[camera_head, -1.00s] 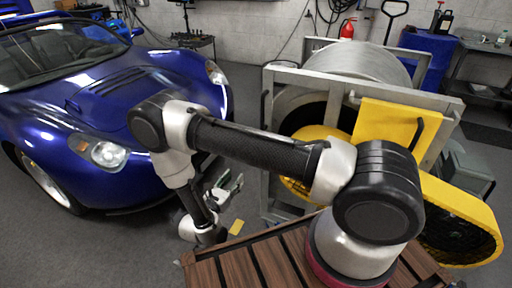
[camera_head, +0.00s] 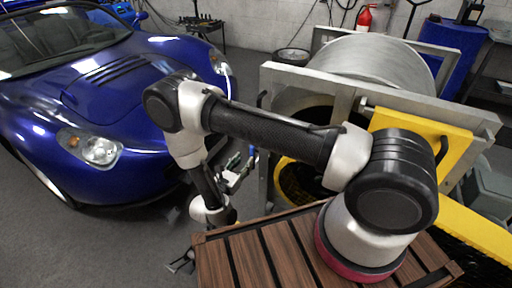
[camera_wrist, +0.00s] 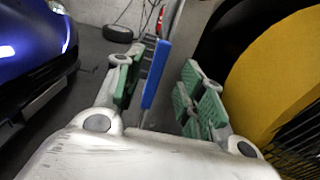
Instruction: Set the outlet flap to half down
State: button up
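My gripper (camera_wrist: 162,92) is open in the wrist view, with a green-padded finger on each side. A narrow upright blue bar (camera_wrist: 156,74) shows in the gap between the fingers, nearer the left one; I cannot tell whether it is touched. In the head view my gripper (camera_head: 234,172) is low beside the metal frame, and a bit of blue (camera_head: 252,151) shows near its tips. A yellow panel (camera_head: 456,152) with a dark handle is on the frame. I cannot tell for sure which part is the outlet flap.
The dynamometer's grey metal frame (camera_head: 290,76) holds a large roller (camera_head: 375,62). A yellow round housing (camera_wrist: 275,75) is close to the right of my gripper. A blue car (camera_head: 100,100) stands at the left. Grey floor lies between car and frame.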

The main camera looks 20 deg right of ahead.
jog(key=x, duration=0.8)
grip_shut()
